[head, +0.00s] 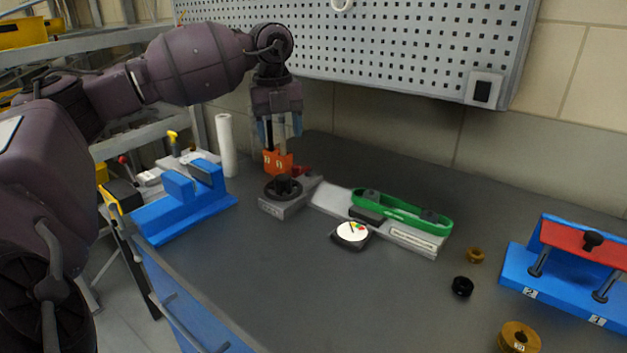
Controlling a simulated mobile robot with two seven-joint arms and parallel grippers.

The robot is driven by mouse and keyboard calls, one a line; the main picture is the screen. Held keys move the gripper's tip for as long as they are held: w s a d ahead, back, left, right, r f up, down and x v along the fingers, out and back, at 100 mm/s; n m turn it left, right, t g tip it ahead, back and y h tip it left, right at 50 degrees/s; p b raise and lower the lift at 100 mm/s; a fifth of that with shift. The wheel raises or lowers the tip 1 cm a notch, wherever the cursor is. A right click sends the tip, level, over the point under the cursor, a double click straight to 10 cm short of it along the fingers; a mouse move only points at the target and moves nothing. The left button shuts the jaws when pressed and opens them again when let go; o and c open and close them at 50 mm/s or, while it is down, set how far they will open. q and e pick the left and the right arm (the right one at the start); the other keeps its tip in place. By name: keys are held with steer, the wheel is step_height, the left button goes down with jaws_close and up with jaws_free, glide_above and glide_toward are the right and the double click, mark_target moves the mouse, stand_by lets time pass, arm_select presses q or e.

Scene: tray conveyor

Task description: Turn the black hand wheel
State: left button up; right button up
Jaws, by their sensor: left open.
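The black hand wheel (284,188) lies flat on a small grey block on the dark bench, at the left end of the grey conveyor base (334,202). A dark knob stands up on the wheel. My left gripper (280,142) points down, open, above and slightly behind the wheel. A gap shows between the gripper and the wheel. An orange-red part (277,161) shows below the fingers, behind the wheel; I cannot tell what it belongs to. My right gripper is not in view.
A green belt (402,214) runs round black pulleys on the base. A white-faced dial (352,232) sits in front. A blue fixture (184,205) and a white roll (226,145) stand left. Rings and a blue-and-red fixture (570,283) are right. The front middle is clear.

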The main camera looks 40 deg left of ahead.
mark_target(282, 176)
arm_select(q)
steer(key=f, duration=1.1)
steer(key=shift+w+a+b, duration=0.2)
steer(key=shift+a+b, duration=0.05)
steer(key=shift+b, duration=0.15)
steer(key=c, duration=0.9)
